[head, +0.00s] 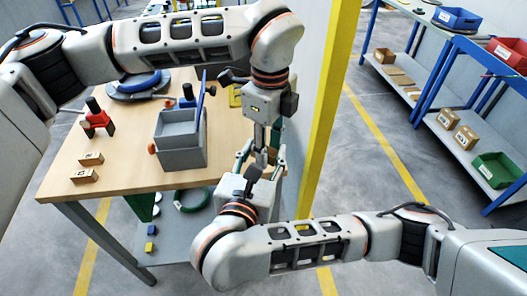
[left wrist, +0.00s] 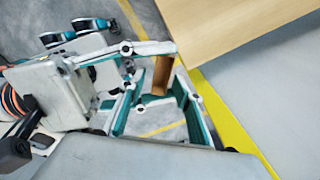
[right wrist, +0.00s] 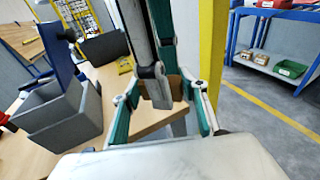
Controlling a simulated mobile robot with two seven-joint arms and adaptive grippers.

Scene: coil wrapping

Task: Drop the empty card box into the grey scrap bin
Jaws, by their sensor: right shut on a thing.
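The small brown card box (left wrist: 161,76) is between the two grippers and partly covered by their fingers; it also shows in the right wrist view (right wrist: 174,87). My right gripper (head: 262,172) is shut on it, coming from below in the head view. My left gripper (head: 267,150) comes down from above with its fingers beside the box; they look open, though contact is hard to tell. A grey open bin (head: 181,157) stands on the wooden table, left of the grippers. The right wrist view shows it at the left (right wrist: 68,131).
A yellow post (head: 330,110) stands close to the right of the grippers. Shelves with boxes (head: 465,138) are farther right.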

